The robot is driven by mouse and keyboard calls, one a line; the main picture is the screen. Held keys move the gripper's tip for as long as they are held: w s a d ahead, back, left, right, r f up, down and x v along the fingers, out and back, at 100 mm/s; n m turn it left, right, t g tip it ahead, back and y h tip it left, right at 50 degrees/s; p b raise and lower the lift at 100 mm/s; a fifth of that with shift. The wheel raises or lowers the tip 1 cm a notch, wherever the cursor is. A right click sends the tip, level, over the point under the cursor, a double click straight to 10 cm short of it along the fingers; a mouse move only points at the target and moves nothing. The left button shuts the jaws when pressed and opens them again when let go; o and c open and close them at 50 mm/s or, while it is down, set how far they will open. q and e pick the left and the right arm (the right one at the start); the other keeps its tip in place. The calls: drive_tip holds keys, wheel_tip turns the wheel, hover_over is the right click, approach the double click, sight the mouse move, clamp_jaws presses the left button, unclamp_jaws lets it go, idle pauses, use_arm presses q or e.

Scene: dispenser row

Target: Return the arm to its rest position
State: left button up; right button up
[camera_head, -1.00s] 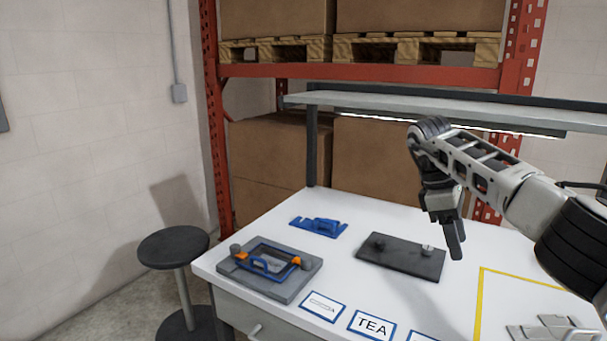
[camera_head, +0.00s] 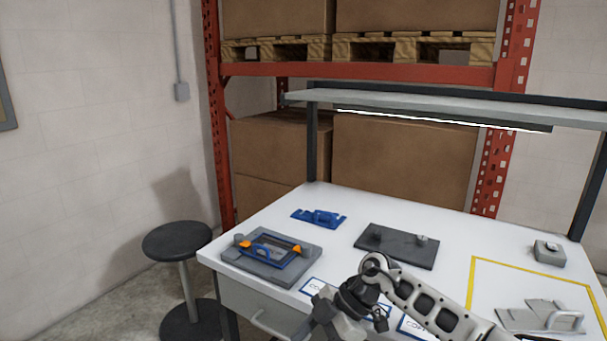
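My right arm (camera_head: 435,305) comes in from the lower right and is folded low over the table's front edge. My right gripper (camera_head: 325,322) hangs at the bottom of the view, in front of the table and partly cut off. Its fingertips do not show clearly, so I cannot tell whether it is open, and no held object shows. My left arm and gripper are out of view.
The white table (camera_head: 335,208) carries a grey fixture (camera_head: 300,270) with a blue handle, a blue bracket (camera_head: 318,218), a dark plate (camera_head: 396,246), a grey block (camera_head: 546,252) and metal plates (camera_head: 540,316). A stool (camera_head: 177,240) stands left. A shelf (camera_head: 420,103) overhangs the table's back.

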drive_tip(key=s+a+r+t+y, duration=0.1)
drive_tip(key=s+a+t+y, duration=0.1)
drive_tip(key=s+a+y, duration=0.45)
drive_tip(key=d+f+m+t+h, duration=0.35)
drive_tip(key=d+m+t, duration=0.45)
drive_tip(key=m+t, duration=0.7)
drive_tip(key=s+d+f+m+g+h, duration=0.4)
drive_tip(key=s+d+f+h, duration=0.4)
drive_tip(key=s+d+f, duration=0.4)
drive_tip(key=s+d, duration=0.1)
drive_tip(key=s, duration=0.2)
drive_tip(key=shift+s+h, duration=0.25)
drive_tip(key=shift+h, duration=0.15)
drive_tip(key=shift+d, duration=0.1)
